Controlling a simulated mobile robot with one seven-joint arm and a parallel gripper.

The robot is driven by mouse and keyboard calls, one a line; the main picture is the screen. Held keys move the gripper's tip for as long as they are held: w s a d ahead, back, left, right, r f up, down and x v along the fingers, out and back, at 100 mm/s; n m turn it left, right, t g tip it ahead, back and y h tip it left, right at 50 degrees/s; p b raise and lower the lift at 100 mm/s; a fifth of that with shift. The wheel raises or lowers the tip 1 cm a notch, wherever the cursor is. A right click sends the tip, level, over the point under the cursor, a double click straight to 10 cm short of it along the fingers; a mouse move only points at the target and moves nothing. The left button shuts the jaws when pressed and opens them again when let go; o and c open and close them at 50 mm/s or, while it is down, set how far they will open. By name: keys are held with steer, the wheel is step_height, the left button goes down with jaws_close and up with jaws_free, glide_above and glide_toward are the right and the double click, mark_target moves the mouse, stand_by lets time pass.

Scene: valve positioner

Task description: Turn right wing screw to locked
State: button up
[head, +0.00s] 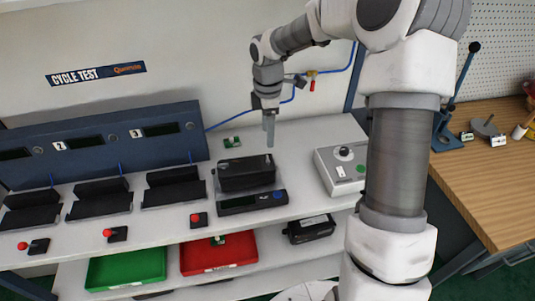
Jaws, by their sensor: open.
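My gripper (269,130) points down above the white bench, a little behind and right of a black box-shaped device (247,172). The device rests on a dark base with a small display (238,206) and a blue button, and is likely the valve positioner. My gripper is open and its fingers look empty; they appear apart from the device. The right wing screw cannot be made out at this size, so I cannot tell its position.
A grey control box (341,170) with a knob stands at right. Black cradles (172,187) and red buttons line the left. A green tray (126,268), a red tray (219,254) and another black device (308,229) sit on the lower shelf. My arm hides part of the right side.

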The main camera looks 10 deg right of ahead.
mark_target(268, 158)
step_height(268, 158, down, 9)
steer(key=shift+f, duration=0.1)
stand_by(0.3)
jaws_close()
